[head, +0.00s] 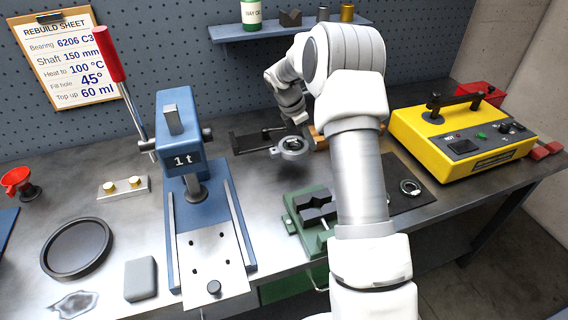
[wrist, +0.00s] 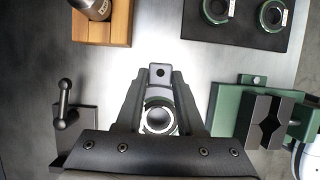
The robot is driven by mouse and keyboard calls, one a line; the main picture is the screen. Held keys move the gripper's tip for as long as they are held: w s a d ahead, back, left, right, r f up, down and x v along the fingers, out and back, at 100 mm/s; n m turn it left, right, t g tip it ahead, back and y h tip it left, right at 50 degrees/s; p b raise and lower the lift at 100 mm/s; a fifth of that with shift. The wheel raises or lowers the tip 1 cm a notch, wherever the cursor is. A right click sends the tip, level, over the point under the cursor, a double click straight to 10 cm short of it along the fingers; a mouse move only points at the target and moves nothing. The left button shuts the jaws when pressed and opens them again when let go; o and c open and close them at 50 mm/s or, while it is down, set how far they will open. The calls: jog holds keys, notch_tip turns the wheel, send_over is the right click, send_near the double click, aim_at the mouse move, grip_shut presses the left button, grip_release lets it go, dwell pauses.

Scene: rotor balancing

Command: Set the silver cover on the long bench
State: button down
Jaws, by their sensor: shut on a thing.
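The silver cover (head: 293,147) is a grey round piece with a ring-shaped middle. In the wrist view the silver cover (wrist: 160,75) shows a flat tab with a hole, beyond a bright ring. My gripper (wrist: 158,97) is shut on it, one dark finger on each side. In the head view my arm hides most of the gripper, and the cover shows below my wrist, over the back middle of the bench. The long bench (head: 130,228) is a grey metal top. I cannot tell how far the cover is above it.
A green vise (wrist: 230,110) stands right of my gripper, and a dark fixture with a lever (wrist: 65,105) left. A wooden block (wrist: 100,32) and a black mat (wrist: 235,32) with green-ringed parts lie beyond. The blue press (head: 178,125) stands left. Bare metal lies between them.

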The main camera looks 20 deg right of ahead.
aim_at(289, 144)
jog(key=a+f, duration=0.2)
jog(key=a, duration=0.1)
jog(key=a+f, duration=0.1)
jog(key=a, duration=0.1)
jog(key=shift+w+a, duration=0.15)
jog(key=shift+w, duration=0.15)
jog(key=shift+f, duration=2)
jog(key=shift+f, duration=0.1)
jog(key=c, duration=0.5)
grip_release()
